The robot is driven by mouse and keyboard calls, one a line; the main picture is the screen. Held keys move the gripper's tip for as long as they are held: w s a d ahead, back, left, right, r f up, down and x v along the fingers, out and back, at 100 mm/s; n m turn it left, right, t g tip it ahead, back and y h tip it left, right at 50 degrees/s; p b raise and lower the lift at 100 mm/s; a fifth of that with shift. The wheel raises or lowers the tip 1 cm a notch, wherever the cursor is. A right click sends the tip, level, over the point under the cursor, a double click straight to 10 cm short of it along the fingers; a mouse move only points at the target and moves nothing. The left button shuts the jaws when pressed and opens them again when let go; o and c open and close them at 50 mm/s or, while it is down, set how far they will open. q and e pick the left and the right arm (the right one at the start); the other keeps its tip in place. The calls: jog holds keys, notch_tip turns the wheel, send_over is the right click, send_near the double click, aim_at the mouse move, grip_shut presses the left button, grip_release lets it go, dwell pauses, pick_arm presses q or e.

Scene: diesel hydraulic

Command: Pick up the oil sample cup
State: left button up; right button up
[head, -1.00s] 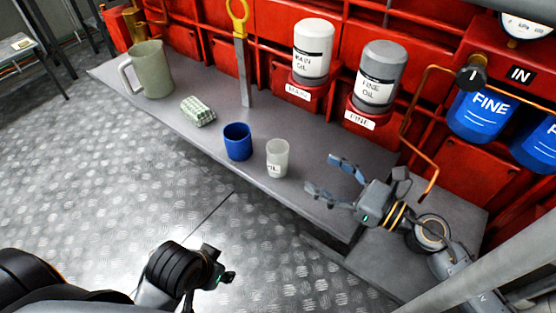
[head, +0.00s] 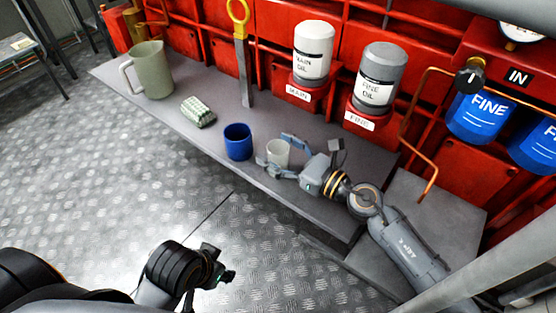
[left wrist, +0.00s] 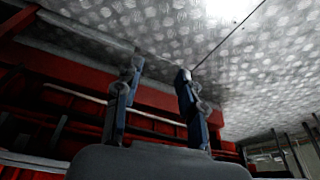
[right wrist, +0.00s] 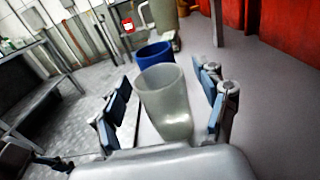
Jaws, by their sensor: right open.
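The oil sample cup (head: 278,152) is a small translucent pale cup standing upright on the grey bench, near its front edge. My right gripper (head: 273,150) is open, with one finger on each side of the cup. In the right wrist view the cup (right wrist: 168,103) stands between the two spread fingers (right wrist: 165,108), and I see a gap on the left side. Its label is hidden in the head view now. My left gripper (left wrist: 155,90) is open and empty, away from the bench; in the head view only part of the left arm shows, low down.
A blue cup (head: 238,142) stands just left of the sample cup. A patterned block (head: 198,112), a grey-green jug (head: 149,70) and a yellow-handled tool (head: 241,50) are further left. White (head: 314,50) and grey (head: 379,75) oil containers stand behind.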

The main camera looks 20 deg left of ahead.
jog(key=c, duration=1.1)
jog(key=shift+r, duration=0.1)
jog(key=shift+c, duration=0.2)
